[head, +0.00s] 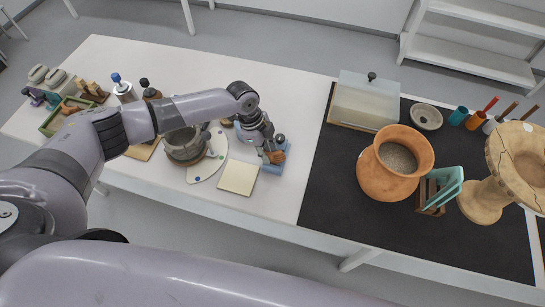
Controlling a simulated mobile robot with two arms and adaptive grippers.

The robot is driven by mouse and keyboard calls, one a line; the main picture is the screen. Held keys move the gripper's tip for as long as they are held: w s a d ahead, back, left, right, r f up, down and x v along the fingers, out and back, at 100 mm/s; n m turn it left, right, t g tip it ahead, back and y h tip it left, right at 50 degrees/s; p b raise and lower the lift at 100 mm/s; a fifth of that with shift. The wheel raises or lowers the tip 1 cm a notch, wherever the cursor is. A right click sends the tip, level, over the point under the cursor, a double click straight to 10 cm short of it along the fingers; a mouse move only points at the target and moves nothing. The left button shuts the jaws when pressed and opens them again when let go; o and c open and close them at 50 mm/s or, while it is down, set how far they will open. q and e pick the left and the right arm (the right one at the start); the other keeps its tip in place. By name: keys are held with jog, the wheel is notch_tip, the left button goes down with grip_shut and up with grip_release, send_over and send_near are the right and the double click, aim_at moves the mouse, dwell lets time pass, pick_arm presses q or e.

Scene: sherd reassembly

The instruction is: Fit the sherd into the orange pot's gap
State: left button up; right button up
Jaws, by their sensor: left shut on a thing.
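The orange pot (380,182) stands on the black mat at the right, its wide mouth tilted toward me and greyish inside. I cannot make out the gap in its wall. My left gripper (271,153) reaches in from the left and points down over a small blue tray (272,172). It is shut on a small orange-brown sherd (276,157), which is partly hidden by the fingers. I cannot tell whether the sherd touches the tray. The pot is to the right of this gripper, well apart from it. My right gripper is not in view.

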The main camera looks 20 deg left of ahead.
aim_at(271, 154)
pick_arm(q)
jog(key=shift+r+p, duration=1.65)
jog(key=shift+r, duration=0.5)
